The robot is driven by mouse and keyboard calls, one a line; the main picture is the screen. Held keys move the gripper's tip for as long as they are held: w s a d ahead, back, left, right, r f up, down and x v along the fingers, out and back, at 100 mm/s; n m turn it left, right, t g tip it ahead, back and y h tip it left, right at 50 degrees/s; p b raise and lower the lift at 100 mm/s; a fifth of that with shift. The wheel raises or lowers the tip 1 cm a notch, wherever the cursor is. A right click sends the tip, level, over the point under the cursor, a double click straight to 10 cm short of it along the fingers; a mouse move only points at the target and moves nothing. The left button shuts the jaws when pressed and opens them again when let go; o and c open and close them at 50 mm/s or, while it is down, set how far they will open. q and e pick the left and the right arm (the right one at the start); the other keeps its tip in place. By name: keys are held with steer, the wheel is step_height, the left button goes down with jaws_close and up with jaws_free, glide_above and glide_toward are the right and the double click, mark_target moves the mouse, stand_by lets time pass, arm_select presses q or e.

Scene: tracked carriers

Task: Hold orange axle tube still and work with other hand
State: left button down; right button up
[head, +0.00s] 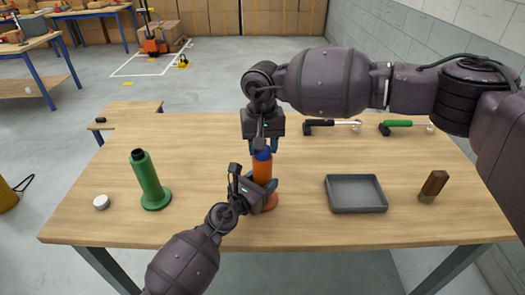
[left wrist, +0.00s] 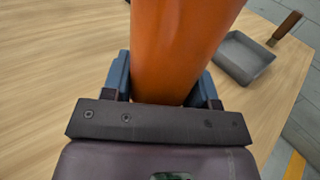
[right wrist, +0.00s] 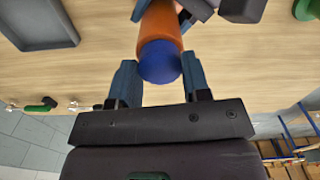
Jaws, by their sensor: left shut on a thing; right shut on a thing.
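The orange axle tube (head: 262,168) stands upright on the wooden table, with a wider orange foot at its base. A blue cap (right wrist: 159,62) is at its top end. My left gripper (head: 263,188) is shut around the tube's lower part; the left wrist view shows the orange wall (left wrist: 180,45) between its blue fingers. My right gripper (head: 263,147) comes from above and is shut on the blue cap, with one finger on each side. Whether the cap is fully seated cannot be told.
A green tube (head: 149,182) with a round foot and a white disc (head: 101,202) stand to the left. A grey tray (head: 357,210) and a brown-handled tool (head: 434,186) are to the right. A black-handled tool (head: 320,127) and a green-handled tool (head: 399,124) lie at the back.

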steer(key=n, duration=0.4)
steer(key=shift+n, duration=0.4)
steer(key=n, duration=0.4)
steer(key=shift+n, duration=0.4)
steer(key=o, duration=0.8)
steer(key=shift+o, duration=0.2)
